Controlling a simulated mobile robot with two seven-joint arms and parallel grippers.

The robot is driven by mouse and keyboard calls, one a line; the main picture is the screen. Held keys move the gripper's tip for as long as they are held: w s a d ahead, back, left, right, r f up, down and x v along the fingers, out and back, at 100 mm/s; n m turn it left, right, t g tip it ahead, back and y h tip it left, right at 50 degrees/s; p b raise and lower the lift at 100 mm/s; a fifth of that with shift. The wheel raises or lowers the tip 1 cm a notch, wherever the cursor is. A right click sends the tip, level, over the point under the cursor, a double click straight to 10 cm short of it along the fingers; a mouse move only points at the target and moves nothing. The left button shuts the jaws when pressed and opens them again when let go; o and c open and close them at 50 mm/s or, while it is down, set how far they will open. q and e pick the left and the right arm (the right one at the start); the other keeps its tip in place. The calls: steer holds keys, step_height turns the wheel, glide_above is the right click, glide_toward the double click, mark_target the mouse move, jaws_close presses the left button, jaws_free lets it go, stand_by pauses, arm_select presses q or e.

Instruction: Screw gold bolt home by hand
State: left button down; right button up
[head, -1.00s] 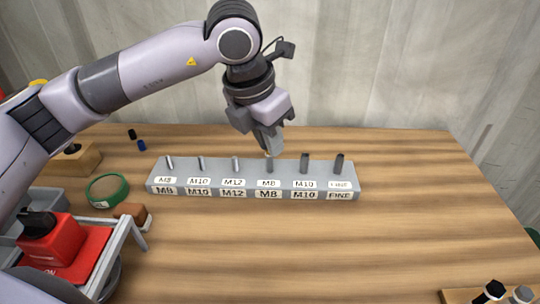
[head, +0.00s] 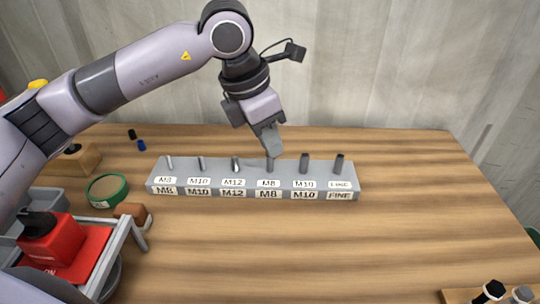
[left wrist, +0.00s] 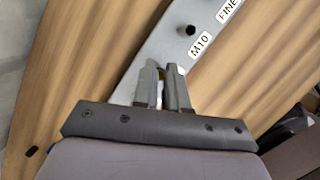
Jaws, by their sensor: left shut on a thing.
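A grey thread-test bar (head: 250,193) lies on the bench with a row of upright posts and labels M8, M10, M12, M8, M10, FINE. My left gripper (head: 274,150) points down at the top of the second M8 post (head: 270,166), fourth from the left. I cannot tell how deep the bolt sits. My right gripper is out of view.
A green-rimmed round dish (head: 107,190), a brown block (head: 131,213) and a red device (head: 55,245) are at the left.

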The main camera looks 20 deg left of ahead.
arm_select(q)
steer(key=shift+m, duration=0.7)
steer(key=c, duration=1.1)
jaws_free()
steer(key=shift+r, duration=0.1)
steer(key=shift+r+p, duration=1.8)
steer(key=shift+r, duration=1.15)
